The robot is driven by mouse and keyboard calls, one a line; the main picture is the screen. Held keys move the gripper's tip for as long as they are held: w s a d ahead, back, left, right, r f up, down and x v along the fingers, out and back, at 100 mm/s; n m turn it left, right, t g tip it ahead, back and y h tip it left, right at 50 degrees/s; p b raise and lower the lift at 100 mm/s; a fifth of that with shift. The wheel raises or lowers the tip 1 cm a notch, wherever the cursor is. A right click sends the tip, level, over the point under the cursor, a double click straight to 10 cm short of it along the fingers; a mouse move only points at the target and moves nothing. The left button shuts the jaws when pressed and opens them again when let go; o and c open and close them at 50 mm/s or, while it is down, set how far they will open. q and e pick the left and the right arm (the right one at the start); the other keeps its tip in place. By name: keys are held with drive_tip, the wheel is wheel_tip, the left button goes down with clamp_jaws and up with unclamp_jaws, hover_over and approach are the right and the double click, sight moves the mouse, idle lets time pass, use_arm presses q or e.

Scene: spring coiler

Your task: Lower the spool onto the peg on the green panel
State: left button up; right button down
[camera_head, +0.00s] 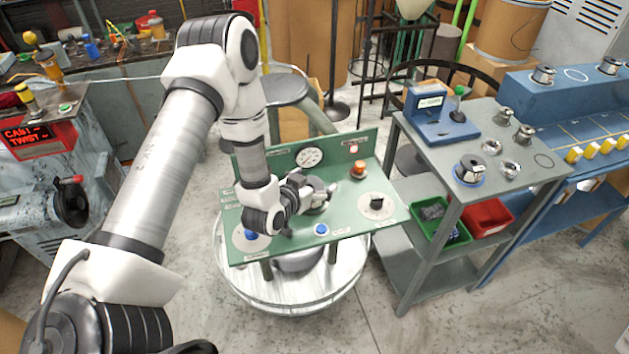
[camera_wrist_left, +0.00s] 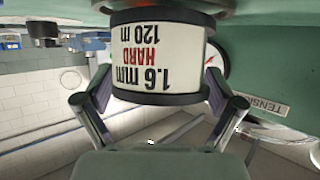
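The spool (camera_wrist_left: 160,55) has a white label reading "1.6 mm HARD 120 m", upside down in the left wrist view, between dark rims. My left gripper (camera_wrist_left: 160,92) has its two fingers closed against opposite sides of the spool. In the head view the left gripper (camera_head: 312,196) is over the middle of the green panel (camera_head: 385,219), and the spool is partly covered by it. In the wrist view the spool's panel-side rim is close to a grey and reddish round part (camera_wrist_left: 225,8). The peg is hidden, so I cannot tell whether the spool is around it. My right gripper is not in view.
The panel carries a dial gauge (camera_head: 310,157), an orange button (camera_head: 359,169), a black knob (camera_head: 377,203) and blue buttons (camera_head: 321,229). A grey table (camera_head: 520,184) at right holds several spools and a blue stand (camera_head: 440,118). Floor lies open in front.

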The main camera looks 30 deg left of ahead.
use_arm(q)
drive_tip(key=shift+f, duration=0.15)
drive_tip(key=v, duration=0.7)
drive_tip(key=shift+s+r, duration=0.25)
drive_tip(key=shift+s, duration=0.05)
drive_tip(key=shift+w, duration=0.1)
